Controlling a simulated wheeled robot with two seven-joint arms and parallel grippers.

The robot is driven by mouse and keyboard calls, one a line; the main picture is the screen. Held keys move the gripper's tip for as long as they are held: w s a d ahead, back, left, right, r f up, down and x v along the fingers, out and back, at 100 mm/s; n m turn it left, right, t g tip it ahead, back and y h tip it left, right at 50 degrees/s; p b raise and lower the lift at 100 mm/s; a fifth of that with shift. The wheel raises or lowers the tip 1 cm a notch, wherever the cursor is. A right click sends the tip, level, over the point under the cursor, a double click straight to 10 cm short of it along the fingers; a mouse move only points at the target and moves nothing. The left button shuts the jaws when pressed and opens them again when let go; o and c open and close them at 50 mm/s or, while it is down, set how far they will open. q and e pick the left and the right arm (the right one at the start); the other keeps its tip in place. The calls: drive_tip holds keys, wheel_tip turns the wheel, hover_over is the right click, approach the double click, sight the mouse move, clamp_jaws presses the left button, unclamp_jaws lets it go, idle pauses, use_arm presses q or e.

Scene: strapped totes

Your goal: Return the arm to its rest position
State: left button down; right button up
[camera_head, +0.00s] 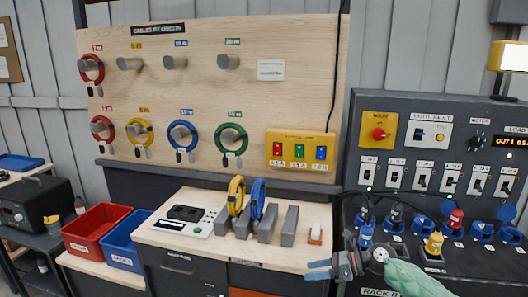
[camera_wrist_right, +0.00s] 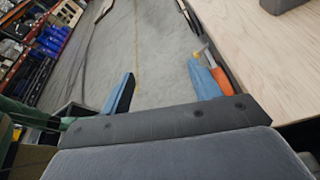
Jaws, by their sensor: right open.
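My right gripper (camera_head: 318,270) has blue fingertips pointing left, in front of the bench's right front corner in the head view. My green-sleeved right arm (camera_head: 410,280) comes in from the lower right. In the right wrist view the two blue fingers (camera_wrist_right: 160,88) stand wide apart with nothing between them; grey floor shows beyond. My left gripper is not in view.
The wooden bench (camera_head: 190,240) carries a yellow coil (camera_head: 236,196) and a blue coil (camera_head: 258,199) at grey blocks. A black rack panel (camera_head: 450,200) with switches and plugs stands close to my right arm. Red (camera_head: 97,229) and blue (camera_head: 122,244) bins sit left.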

wheel_tip(320, 180, down, 9)
drive_tip(key=w+a+m+t+h, duration=0.1)
drive_tip(key=w+a+m+t, duration=0.1)
drive_tip(key=m+t, duration=1.45)
drive_tip(key=s+d+f+m+g+h, duration=0.2)
drive_tip(key=s+d+f+m+h, duration=0.15)
drive_tip(key=f+m+h, duration=0.45)
drive_tip(key=s+d+f+m+g+h, duration=0.3)
drive_tip(key=s+f+m, duration=0.2)
drive_tip(key=f+m, duration=0.6)
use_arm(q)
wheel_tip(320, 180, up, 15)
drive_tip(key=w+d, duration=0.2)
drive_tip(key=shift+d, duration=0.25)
use_arm(e)
drive_tip(key=s+a+f+m+g, duration=0.1)
drive_tip(key=s+f+m+g, duration=0.2)
drive_tip(key=s+f, duration=0.4)
drive_tip(key=s+a+f+m+g, duration=0.1)
drive_tip(key=s+f+m+g, duration=0.3)
drive_tip(key=s, duration=1.2)
drive_tip(key=s+f+m+g+h, duration=0.1)
drive_tip(key=s+f+m+g, duration=0.2)
drive_tip(key=s+f, duration=0.9)
drive_tip(key=shift+a+f+g, duration=0.2)
drive_tip(key=shift+a+g, duration=0.2)
drive_tip(key=shift+g, duration=0.85)
